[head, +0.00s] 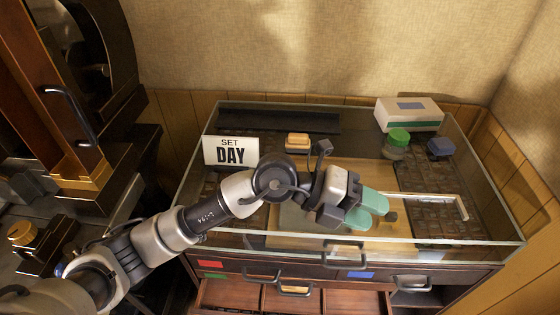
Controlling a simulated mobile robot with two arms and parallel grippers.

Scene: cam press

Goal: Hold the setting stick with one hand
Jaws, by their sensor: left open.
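My left gripper (370,209) reaches in from the left over the glass-topped cabinet, with its two green fingers pointing right. It is open. A pale metal L-shaped piece (461,206), which looks like the setting stick, lies just right of the fingers. Its long edge runs left behind the upper finger. A small dark knob (391,216) shows at the fingertips; I cannot tell whether it belongs to the stick or touches the fingers. The gripper hides what lies beneath it. My right gripper is not in view.
A glass-walled cabinet (487,242) has open drawers in front. A "SET DAY" card (231,151) stands at left. A wooden block (297,140), green-lidded jar (397,142), dark blue item (440,148) and white box (409,114) sit toward the back. Dark machinery (85,150) stands at far left.

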